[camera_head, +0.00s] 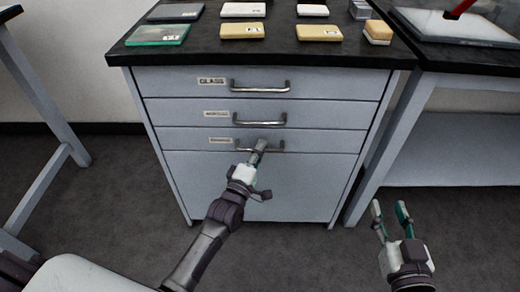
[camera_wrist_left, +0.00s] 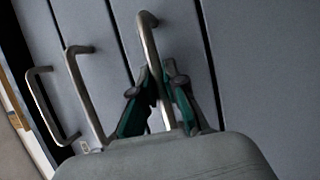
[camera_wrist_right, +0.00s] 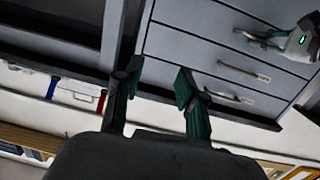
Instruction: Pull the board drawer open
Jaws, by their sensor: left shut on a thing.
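A grey cabinet has three stacked drawers, all looking flush in the head view. The top one has a label (camera_head: 211,81) reading GLASS; the other two labels are too small to read, so I cannot tell which says board. My left gripper (camera_head: 259,146) is shut on the handle (camera_head: 278,149) of the lowest drawer (camera_head: 180,139). In the left wrist view its fingers (camera_wrist_left: 158,95) sit on both sides of the metal handle bar (camera_wrist_left: 150,60). My right gripper (camera_head: 390,211) is open and empty, low in front of the cabinet's right side.
The middle handle (camera_head: 259,120) and top handle (camera_head: 260,87) are free. Several small boxes and slabs, such as a green one (camera_head: 158,35), lie on the black worktop (camera_head: 200,55). Another bench (camera_head: 450,60) stands at the right. The floor (camera_head: 110,220) in front looks clear.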

